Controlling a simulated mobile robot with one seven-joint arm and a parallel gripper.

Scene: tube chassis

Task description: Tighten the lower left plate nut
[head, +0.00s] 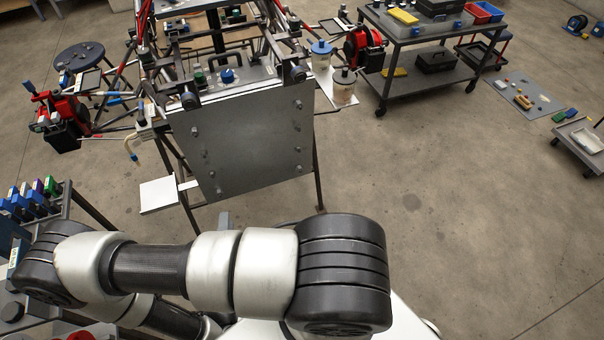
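A grey metal plate (250,145) hangs tilted on the front of the tube chassis (215,45). Several small nuts or bolt heads show along its left and right edges. The lower left plate nut (211,190) is a small grey knob near the plate's bottom left corner. Whether it is tight or loose cannot be told at this size. My arm crosses the bottom of the head view, apart from the plate, and nothing covers the nut. My gripper is not recognisable in this view.
A white panel (159,195) juts out left below the plate. A red and black device (58,121) is at the left, another (364,48) at the upper right. A two-shelf cart (432,66) stands at the back right. The floor right of the plate is clear.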

